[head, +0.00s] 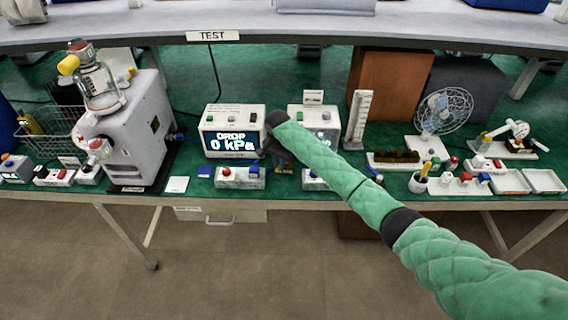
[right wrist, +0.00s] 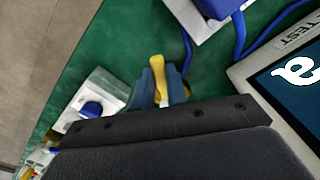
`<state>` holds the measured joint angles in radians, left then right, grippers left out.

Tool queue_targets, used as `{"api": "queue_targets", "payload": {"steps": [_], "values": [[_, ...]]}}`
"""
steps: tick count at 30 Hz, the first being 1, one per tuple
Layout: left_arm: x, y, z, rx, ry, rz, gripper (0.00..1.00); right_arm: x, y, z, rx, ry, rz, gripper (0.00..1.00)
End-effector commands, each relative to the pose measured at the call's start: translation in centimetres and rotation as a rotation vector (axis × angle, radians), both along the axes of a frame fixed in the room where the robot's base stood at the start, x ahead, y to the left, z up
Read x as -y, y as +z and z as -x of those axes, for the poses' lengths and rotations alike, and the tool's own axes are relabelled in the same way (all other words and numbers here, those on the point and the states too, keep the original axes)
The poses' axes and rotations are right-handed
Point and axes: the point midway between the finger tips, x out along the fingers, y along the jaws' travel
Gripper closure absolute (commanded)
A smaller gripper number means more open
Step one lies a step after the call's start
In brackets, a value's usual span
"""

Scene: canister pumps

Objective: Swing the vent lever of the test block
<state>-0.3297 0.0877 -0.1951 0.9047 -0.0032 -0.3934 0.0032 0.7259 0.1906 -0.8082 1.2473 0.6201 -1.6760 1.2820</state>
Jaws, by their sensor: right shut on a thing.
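My right gripper (head: 281,162) reaches down to the bench between two display boxes. In the right wrist view its fingers (right wrist: 161,84) are shut on a yellow lever (right wrist: 157,65), which I take to be the vent lever. The lever's tip shows between the fingers; its pivot is hidden. The test block under it is mostly covered by my gripper and arm in the head view, so its outline cannot be told. My left gripper is not in view.
A display box (head: 233,131) reading "DROP 0 kPa" stands left of the gripper, with a button box (head: 240,178) before it. A second display box (head: 312,112) is partly behind my arm. A pump machine (head: 136,130) stands left, a fan (head: 443,112) right. A shelf (head: 180,29) overhangs the back.

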Motion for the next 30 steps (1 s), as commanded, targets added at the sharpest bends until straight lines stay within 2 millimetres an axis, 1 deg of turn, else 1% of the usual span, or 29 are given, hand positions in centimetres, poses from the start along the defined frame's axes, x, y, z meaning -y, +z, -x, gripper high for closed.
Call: {"api": "queue_targets", "payload": {"steps": [10,11,12,14,23,27,28,29,30], "values": [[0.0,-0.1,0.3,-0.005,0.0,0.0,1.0,0.0,0.1,-0.1,0.003,-0.003,0.0,1.0],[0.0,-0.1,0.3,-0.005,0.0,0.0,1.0,0.0,0.1,-0.1,0.003,-0.003,0.0,0.82],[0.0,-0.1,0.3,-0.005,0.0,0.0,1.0,0.0,0.1,-0.1,0.003,-0.003,0.0,0.74],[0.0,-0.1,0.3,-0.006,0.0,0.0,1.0,0.0,0.1,-0.1,0.003,-0.003,0.0,0.64],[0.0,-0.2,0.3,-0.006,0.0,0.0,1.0,0.0,0.1,-0.1,0.001,-0.002,0.0,0.64],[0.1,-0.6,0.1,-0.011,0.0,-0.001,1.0,0.0,1.1,-0.1,0.002,-0.002,-0.001,0.64],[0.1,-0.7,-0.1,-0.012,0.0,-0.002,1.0,-0.1,1.4,-0.1,0.003,-0.002,-0.002,0.64],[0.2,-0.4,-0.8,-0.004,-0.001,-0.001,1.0,-0.1,1.9,-0.1,0.003,-0.002,-0.003,0.64],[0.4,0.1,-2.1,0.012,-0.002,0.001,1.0,0.0,2.4,-0.1,0.003,-0.002,-0.002,0.64]]}}
